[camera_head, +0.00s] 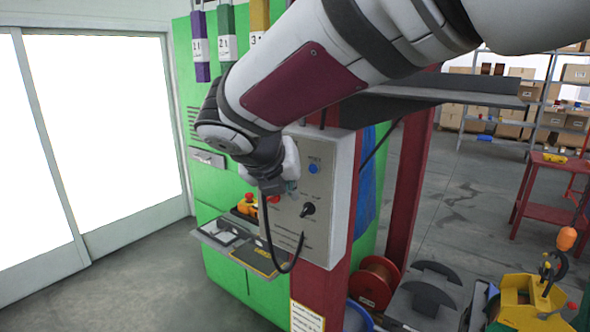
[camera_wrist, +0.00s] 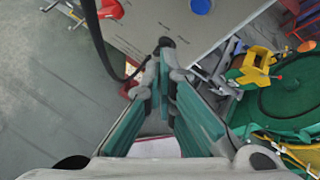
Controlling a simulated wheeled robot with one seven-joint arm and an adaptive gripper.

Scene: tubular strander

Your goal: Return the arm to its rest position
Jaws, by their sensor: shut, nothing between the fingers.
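My arm reaches from the upper right of the head view across to a grey control box (camera_head: 331,236) on a red post. My gripper (camera_head: 284,184) is in front of the left part of the box, partly hidden by my wrist. In the wrist view my gripper (camera_wrist: 166,66) has its teal-padded fingers shut with nothing held. The fingertips appear close to a black knob (camera_wrist: 166,42); I cannot tell if they touch it. The box face carries a blue button (camera_head: 313,168), a black rotary switch (camera_head: 309,209) and a red button (camera_head: 273,199), partly covered.
A green cabinet (camera_head: 228,268) with a small shelf (camera_head: 215,240) stands behind the box. A red cable spool (camera_head: 376,279) and yellow machine part (camera_head: 530,296) are at lower right. A red table (camera_head: 552,173) stands farther right. Floor at lower left is clear.

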